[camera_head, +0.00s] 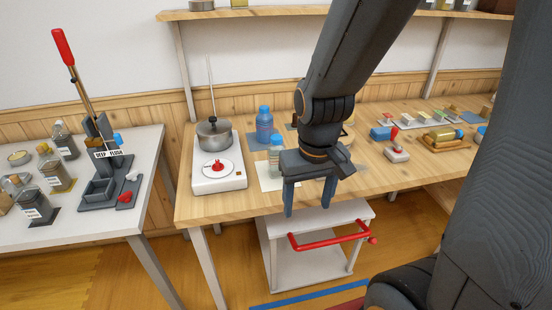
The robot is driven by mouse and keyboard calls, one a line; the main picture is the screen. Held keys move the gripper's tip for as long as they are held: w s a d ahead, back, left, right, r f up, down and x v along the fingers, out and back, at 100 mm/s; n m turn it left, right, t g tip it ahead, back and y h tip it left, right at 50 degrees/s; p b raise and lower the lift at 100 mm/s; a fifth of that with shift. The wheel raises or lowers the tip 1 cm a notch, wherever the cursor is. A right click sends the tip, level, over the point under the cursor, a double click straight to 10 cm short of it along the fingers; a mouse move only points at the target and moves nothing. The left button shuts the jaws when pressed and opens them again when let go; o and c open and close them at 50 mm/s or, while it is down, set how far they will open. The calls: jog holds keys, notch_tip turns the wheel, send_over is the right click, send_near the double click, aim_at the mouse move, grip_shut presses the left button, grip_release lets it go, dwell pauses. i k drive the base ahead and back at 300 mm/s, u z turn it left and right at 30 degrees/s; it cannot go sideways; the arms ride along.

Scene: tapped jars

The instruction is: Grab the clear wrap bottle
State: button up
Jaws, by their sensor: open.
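My gripper (308,206) points down with its two blue fingers apart and nothing visible between them. In the picture it overlaps the front edge of the wooden table (215,209), above a white cart. Just left of and behind it stand a blue bottle (264,126) and a smaller pale bottle with a bluish cap (275,146), both upright. My gripper is apart from the blue bottle. I cannot tell which one is the clear wrap bottle. My arm and gripper hide part of the table behind them.
A hot plate (219,179) with a metal pot (214,133) stands to the left of the bottles. A white cart (280,226) with a red handle (329,240) is below the table edge. A red-handled stamp (396,149) and a brass roller (443,137) are at the right.

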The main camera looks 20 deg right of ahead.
aim_at(277, 145)
jog(key=u, duration=0.1)
jog(key=k, duration=0.45)
jog(key=z, duration=0.95)
jog(key=i, duration=0.5)
jog(key=u, duration=0.75)
jog(key=i, duration=0.5)
